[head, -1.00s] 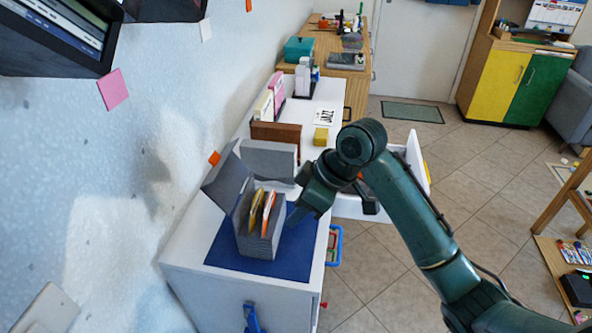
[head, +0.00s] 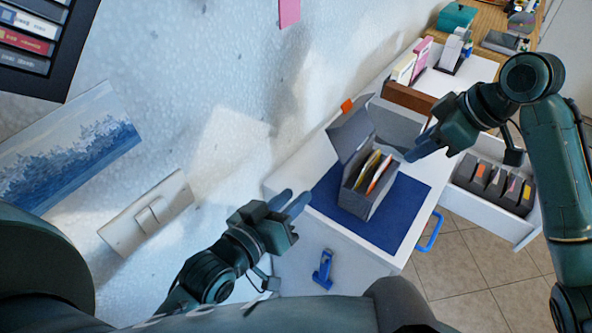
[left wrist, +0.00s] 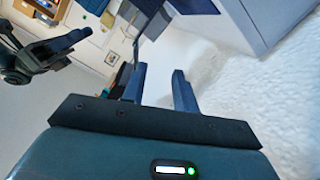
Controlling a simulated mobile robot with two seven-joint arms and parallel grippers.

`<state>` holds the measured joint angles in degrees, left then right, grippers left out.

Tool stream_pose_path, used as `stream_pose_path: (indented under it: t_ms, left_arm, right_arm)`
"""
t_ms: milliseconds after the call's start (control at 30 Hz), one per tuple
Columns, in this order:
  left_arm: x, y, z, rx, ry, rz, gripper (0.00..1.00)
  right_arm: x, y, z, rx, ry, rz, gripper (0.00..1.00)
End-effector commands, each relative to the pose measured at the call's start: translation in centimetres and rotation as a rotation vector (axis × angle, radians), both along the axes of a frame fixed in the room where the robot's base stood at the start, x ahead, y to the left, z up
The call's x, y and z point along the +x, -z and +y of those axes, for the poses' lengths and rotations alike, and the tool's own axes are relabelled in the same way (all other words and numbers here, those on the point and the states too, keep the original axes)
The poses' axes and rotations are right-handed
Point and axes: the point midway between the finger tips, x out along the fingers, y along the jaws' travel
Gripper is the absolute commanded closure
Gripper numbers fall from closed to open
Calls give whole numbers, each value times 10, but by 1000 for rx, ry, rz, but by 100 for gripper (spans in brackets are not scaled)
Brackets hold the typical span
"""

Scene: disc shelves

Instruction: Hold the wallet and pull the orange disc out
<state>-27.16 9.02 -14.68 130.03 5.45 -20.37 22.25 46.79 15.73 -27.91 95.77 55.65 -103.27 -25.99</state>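The grey wallet (head: 352,200) stands open on a blue mat (head: 400,225) on the white cabinet, its flap raised toward the wall. Upright sleeves show inside it, a yellow one (head: 367,165) and an orange-edged disc (head: 379,173) beside it. My left gripper (head: 294,204) is open and empty, left of the wallet and apart from it; its parted fingers (left wrist: 158,88) show in the left wrist view. My right gripper (head: 412,150) is just right of the wallet, near its top, fingers apart and seemingly empty. It also shows in the left wrist view (left wrist: 78,45).
An open drawer (head: 465,205) with several dark disc holders is at the right. A brown box (head: 408,100) and upright cases (head: 403,68) stand behind the wallet. The wall with a light switch (head: 148,213) lies left. A blue clip-like object (head: 323,268) is on the cabinet's front.

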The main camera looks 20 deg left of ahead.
Motion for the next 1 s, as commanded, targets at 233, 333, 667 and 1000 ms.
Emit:
stream_pose_path:
  t_ms: [233,333,667,1000]
  left_arm:
    - [12,-59,-5,-179,2,-92,71]
    - [18,-64,-7,-195,3,-98,71]
    - [71,-64,-26,-193,3,-100,71]
    - [123,-63,-44,-191,4,-96,71]
  right_arm:
    - [0,0,0,0,0,0,64]
    - [0,0,0,0,0,0,64]
    - [0,0,0,0,0,0,64]
    - [0,0,0,0,0,0,64]
